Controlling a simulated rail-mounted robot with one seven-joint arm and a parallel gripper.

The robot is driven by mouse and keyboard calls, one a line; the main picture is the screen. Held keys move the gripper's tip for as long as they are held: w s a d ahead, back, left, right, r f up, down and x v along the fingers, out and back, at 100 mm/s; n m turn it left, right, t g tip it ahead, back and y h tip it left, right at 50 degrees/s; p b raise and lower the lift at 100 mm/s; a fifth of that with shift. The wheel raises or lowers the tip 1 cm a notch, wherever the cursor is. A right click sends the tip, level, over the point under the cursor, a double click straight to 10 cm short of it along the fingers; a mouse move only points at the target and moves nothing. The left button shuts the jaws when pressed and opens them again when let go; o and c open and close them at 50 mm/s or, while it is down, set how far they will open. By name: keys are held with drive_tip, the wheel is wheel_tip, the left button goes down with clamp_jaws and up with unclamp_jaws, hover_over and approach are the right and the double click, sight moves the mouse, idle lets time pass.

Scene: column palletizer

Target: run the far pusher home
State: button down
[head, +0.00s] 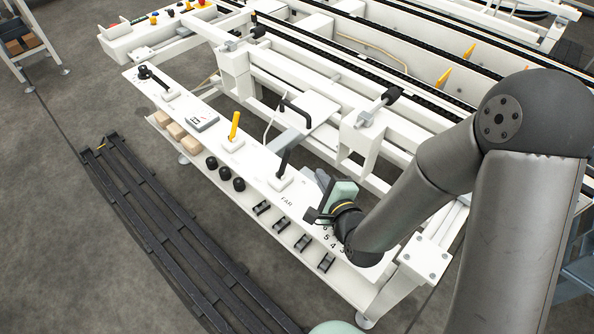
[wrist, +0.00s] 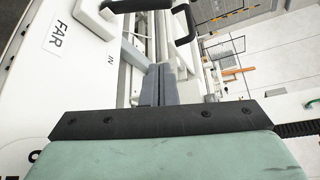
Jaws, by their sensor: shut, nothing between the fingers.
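The FAR label (head: 287,201) is on the white control ledge, and it also shows in the wrist view (wrist: 57,37) with the word IN beside it. A black upright lever (head: 284,163) on a white base stands just behind the label. My gripper (head: 321,174) is to the right of this lever, above the ledge and apart from it. In the wrist view its grey fingers (wrist: 158,72) are together with nothing between them. A black lever end (wrist: 128,5) crosses the top of that view. Which moving part is the far pusher itself I cannot tell.
A white plate with a black loop handle (head: 297,108) lies behind the ledge. A yellow lever (head: 234,126) and another black lever (head: 152,76) stand farther left. Wooden blocks (head: 177,130), black balls (head: 225,173) and black brackets (head: 282,223) sit on the lower shelf.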

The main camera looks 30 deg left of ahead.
sight(284, 163)
drive_tip(key=shift+w+a+f+b, duration=0.15)
drive_tip(key=shift+a+f+b, duration=0.15)
drive_tip(key=shift+b, duration=0.85)
drive_tip(key=shift+w+a+r, duration=0.1)
drive_tip(key=shift+w+a, duration=0.05)
drive_tip(key=shift+a, duration=0.1)
drive_tip(key=a, duration=0.2)
drive_tip(key=w+a, duration=0.1)
drive_tip(key=a, duration=0.1)
drive_tip(key=w+a, duration=0.1)
drive_tip(key=a, duration=0.2)
drive_tip(key=shift+w+p, duration=0.25)
drive_tip(key=shift+p, duration=0.15)
drive_tip(key=shift+s+a+r, duration=0.1)
drive_tip(key=shift+s+a, duration=0.15)
drive_tip(key=shift+s, duration=0.3)
